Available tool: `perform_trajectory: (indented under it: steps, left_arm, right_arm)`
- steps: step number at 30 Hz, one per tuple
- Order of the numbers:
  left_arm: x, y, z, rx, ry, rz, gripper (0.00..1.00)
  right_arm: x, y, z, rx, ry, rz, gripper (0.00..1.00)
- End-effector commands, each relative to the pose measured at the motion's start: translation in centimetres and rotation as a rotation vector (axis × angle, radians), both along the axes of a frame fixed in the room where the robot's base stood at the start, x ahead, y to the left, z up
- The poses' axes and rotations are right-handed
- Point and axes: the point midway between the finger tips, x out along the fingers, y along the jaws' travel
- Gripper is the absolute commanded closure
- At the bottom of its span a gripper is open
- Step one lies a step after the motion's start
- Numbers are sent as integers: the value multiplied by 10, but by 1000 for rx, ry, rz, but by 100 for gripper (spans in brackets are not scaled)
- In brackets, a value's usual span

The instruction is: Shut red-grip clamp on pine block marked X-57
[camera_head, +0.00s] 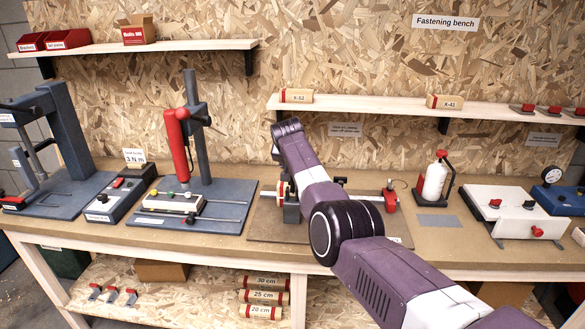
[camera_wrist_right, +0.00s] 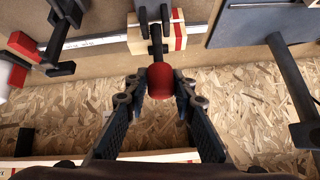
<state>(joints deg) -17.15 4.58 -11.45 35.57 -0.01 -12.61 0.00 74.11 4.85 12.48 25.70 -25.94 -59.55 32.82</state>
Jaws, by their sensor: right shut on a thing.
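In the right wrist view, my right gripper (camera_wrist_right: 158,88) is shut on a red grip (camera_wrist_right: 160,76) at the end of a dark clamp screw (camera_wrist_right: 157,38). My left gripper is not in view.
On the back shelf (camera_head: 365,107) lie pine blocks marked X-52 (camera_head: 297,96) and X-41 (camera_head: 445,102). A white bottle (camera_head: 434,182) and a white box (camera_head: 515,212) stand to the right.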

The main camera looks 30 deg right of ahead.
Motion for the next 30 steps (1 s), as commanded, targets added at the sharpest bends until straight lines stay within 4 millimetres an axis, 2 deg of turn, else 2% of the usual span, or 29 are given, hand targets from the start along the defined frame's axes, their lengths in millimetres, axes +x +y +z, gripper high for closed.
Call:
perform_trajectory:
  steps: [1,5,6,10,23,30]
  left_arm:
    - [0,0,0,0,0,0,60]
    - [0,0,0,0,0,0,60]
    - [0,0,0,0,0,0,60]
    - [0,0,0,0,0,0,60]
    - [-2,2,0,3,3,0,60]
    - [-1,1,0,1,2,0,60]
  right_arm:
    - [3,1,5,1,-14,2,100]
    - [3,1,5,1,-14,2,100]
    - [3,1,5,1,-14,2,75]
    - [2,1,4,0,-11,2,60]
    - [-1,2,3,-1,-4,1,60]
    - [-10,7,15,-1,-5,0,60]
